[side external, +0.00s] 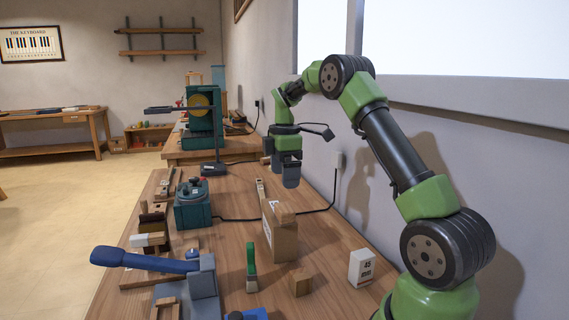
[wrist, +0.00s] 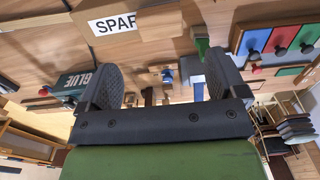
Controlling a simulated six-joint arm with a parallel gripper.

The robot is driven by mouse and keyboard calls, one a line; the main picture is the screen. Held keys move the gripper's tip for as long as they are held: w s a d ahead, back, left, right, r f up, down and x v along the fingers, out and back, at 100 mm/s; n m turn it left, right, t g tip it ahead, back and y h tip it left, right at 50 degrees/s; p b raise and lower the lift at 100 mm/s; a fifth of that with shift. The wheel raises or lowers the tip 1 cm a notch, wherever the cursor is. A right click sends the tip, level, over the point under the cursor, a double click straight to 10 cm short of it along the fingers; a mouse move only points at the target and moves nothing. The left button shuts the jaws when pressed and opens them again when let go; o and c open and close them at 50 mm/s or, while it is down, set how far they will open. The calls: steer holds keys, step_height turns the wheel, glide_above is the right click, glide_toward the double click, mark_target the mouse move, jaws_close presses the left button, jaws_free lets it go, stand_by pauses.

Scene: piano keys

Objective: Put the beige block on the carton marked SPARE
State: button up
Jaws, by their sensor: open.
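The brown carton (side external: 281,238) stands upright on the bench near the middle in the side view. In the wrist view its white label (wrist: 112,24) reads "SPAR", with the rest covered. A small beige block (side external: 284,209) rests on top of the carton; in the wrist view the block (wrist: 160,22) sits at the label's right end. My gripper (side external: 289,178) hangs above and beyond the carton, clear of the block. In the wrist view its two fingers (wrist: 162,85) are wide apart with nothing held between them.
A wooden cube (side external: 301,283), a green-handled brush (side external: 251,268) and a white box marked 45 (side external: 361,267) stand in front of the carton. A blue-handled lever tool (side external: 150,260) is front left. A teal box (side external: 193,205) stands left. The wall is close on the right.

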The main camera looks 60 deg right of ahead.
steer(key=s+a+r+m+t, duration=0.2)
steer(key=a+r+m, duration=0.1)
steer(key=a+r, duration=0.35)
steer(key=s+a+r+m+t, duration=0.1)
steer(key=s+a+r+m, duration=0.15)
steer(key=a+r, duration=0.4)
steer(key=s+a+f+m+t+y, duration=0.2)
steer(key=s+a+m, duration=0.5)
steer(key=s+a, duration=0.5)
steer(key=shift+s+f+t, duration=0.7)
steer(key=shift+t, duration=0.4)
